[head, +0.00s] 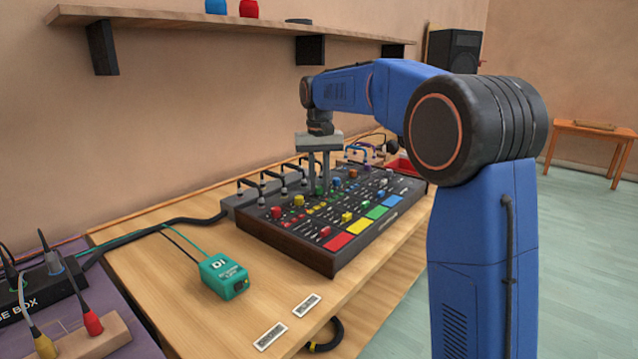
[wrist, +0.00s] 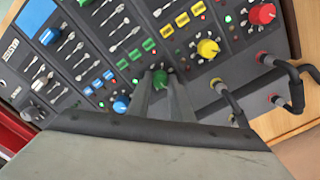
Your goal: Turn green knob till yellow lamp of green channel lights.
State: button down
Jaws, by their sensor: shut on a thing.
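The mixer (head: 290,247) is a dark console with coloured channel strips and pads on the wooden table. The green knob (wrist: 159,78) sits between my gripper's two fingers in the wrist view, with its top showing. My gripper (head: 319,187) points down at the mixer and is shut on the green knob; it also shows in the wrist view (wrist: 165,85). Green buttons (wrist: 149,44) lie in the strip beyond the knob. Small lamps show around the knobs, but I cannot tell whether the yellow lamp of the green channel is lit.
A yellow knob (wrist: 208,48) and a blue knob (wrist: 120,106) flank the green one, with a red knob (wrist: 262,14) farther right. Plugged cables (wrist: 285,85) rise along the mixer's back edge. A teal box (head: 224,275) stands on the table at front left. A shelf (head: 200,24) hangs above.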

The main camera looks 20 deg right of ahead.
aim_at(319, 187)
jog(key=c, duration=1.6)
grip_release()
jog(key=shift+r, duration=0.1)
notch_tip(319, 187, up, 17)
jog(key=shift+r, duration=0.1)
